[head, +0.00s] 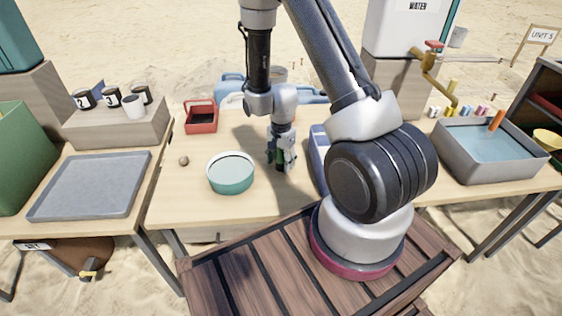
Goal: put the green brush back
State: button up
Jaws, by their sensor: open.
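My gripper (281,167) points down over the middle of the central table, to the right of the teal bowl. It is open. A small dark green patch (280,157) shows between its fingers; it may be part of the green brush, but the fingers cover most of it. I cannot tell whether it touches them. No other green brush can be made out in the head view.
A teal bowl (230,187), a small brown lump (184,161) and a red tray (201,127) are on the table. A blue box (318,150) is partly behind my arm. A grey tray (90,187) lies left; a water basin (492,172) stands right.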

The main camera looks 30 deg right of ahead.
jog(key=shift+n, duration=0.3)
notch_tip(320, 180, up, 14)
jog(key=shift+s+d, duration=0.1)
jog(key=s+r+n+t, duration=0.1)
jog(key=s+r+n, duration=0.3)
jog(key=r, duration=0.8)
jog(key=s+d+r+n+t, duration=0.1)
jog(key=s+r+n+t, duration=0.2)
jog(key=s+r+n, duration=0.6)
jog(key=s+r, duration=0.5)
jog(key=s, duration=0.2)
jog(key=shift+s+d, duration=0.15)
jog(key=shift+s, duration=0.1)
